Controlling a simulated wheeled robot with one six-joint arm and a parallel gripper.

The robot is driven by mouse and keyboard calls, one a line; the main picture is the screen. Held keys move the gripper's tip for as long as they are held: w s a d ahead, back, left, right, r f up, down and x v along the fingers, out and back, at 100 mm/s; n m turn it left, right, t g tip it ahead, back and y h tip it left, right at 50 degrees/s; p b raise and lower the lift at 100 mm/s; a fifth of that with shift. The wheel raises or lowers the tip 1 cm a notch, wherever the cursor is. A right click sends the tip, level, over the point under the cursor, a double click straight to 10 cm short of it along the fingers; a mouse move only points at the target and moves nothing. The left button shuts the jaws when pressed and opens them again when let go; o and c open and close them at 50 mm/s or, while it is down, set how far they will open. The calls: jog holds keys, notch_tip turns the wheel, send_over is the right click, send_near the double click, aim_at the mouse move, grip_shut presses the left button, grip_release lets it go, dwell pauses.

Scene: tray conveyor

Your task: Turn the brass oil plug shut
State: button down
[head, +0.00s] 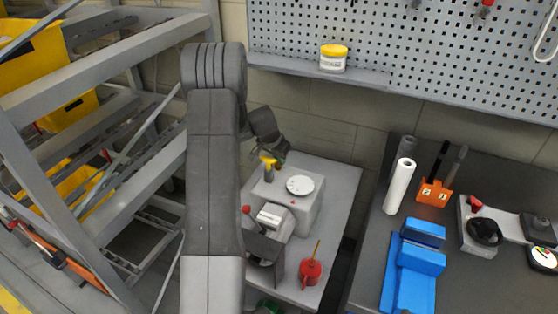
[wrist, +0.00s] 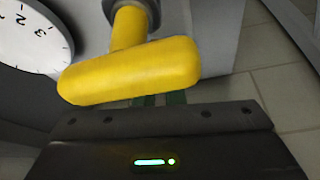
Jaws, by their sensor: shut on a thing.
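The brass oil plug (wrist: 130,75) shows in the wrist view as a thick yellow crossbar on a short stem. The bar lies slightly tilted across the upper middle, its right end higher. In the head view the plug (head: 267,161) is a small yellow shape on top of the grey machine housing (head: 303,216). My gripper (wrist: 160,98) is at the crossbar, shut on it; the bar hides most of the fingers. In the head view my gripper (head: 279,157) is just right of the plug, partly behind my arm.
A white dial (head: 300,185) is beside the plug. A red oil can (head: 311,272) stands on the grey table, toward its front. A rack with yellow bins (head: 68,108) is at left. A dark bench at right holds blue blocks (head: 420,260) and a white roll (head: 399,186).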

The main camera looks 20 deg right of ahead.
jog(key=b, duration=0.1)
jog(key=m+b, duration=0.1)
jog(key=b, duration=0.1)
jog(key=shift+f+m+g, duration=0.3)
jog(key=shift+r+m+b, duration=0.25)
jog(key=shift+m+b, duration=0.25)
jog(key=shift+b, duration=0.05)
jog(key=c, duration=1.5)
grip_release()
jog(key=shift+r+h, duration=0.15)
jog(key=shift+h, duration=0.15)
jog(key=v, duration=1.3)
jog(key=shift+w+a+r, duration=0.1)
jog(key=shift+w+r, duration=0.05)
jog(key=shift+r, duration=0.2)
jog(key=shift+o, duration=0.3)
